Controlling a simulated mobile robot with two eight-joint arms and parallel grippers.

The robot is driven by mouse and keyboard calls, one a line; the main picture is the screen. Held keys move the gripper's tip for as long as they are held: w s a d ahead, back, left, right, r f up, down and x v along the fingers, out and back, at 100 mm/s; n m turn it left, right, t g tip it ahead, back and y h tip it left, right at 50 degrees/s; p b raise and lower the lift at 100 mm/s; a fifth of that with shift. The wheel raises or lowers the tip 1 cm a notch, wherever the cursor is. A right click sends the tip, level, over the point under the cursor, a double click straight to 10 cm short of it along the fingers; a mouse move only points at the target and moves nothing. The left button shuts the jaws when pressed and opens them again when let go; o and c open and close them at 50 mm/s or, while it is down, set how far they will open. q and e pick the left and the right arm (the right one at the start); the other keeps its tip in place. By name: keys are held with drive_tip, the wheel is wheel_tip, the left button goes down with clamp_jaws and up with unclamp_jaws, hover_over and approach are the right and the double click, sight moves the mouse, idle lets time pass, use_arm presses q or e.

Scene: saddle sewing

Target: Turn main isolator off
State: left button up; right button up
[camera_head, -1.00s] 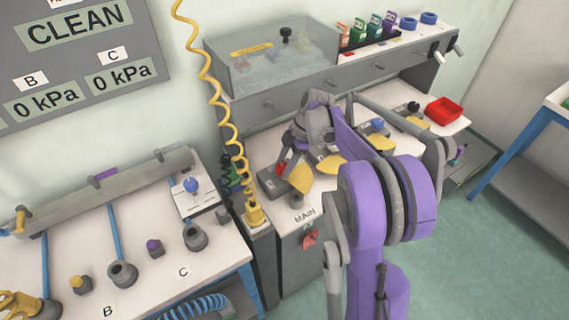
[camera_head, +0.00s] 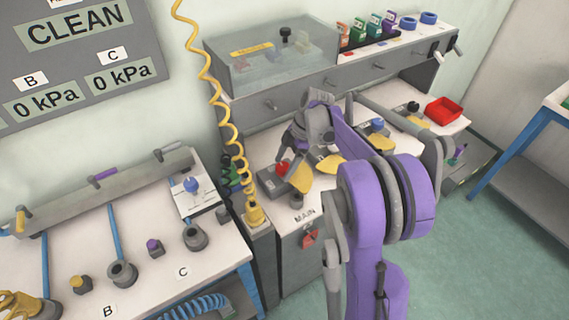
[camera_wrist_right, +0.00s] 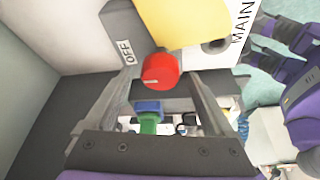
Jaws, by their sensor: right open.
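The main isolator is a grey box (camera_head: 268,181) with a red knob (camera_head: 283,168) on the bench, beside a yellow flap (camera_head: 302,178) and behind the MAIN label (camera_head: 305,214). In the right wrist view the red knob (camera_wrist_right: 161,72) shows beside an OFF label (camera_wrist_right: 126,52), with a pale mark on its face. My right gripper (camera_head: 292,148) is just above and behind the knob. In the right wrist view its open fingers (camera_wrist_right: 163,86) point toward the knob, one on each side; contact cannot be told. My left gripper is out of view.
A clear-fronted tank (camera_head: 270,62) and a shelf stand behind. A coiled yellow hose (camera_head: 236,150) hangs at the left of the bench. Other units with yellow flaps and a red tray (camera_head: 444,110) lie to the right. A red tag (camera_head: 310,238) is on the front panel.

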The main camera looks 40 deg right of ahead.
sight(297, 173)
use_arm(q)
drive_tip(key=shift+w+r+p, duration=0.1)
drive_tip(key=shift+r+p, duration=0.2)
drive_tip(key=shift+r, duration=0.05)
use_arm(e)
drive_tip(key=v, duration=1)
drive_tip(key=shift+d+r, duration=0.15)
drive_tip(key=shift+r, duration=0.25)
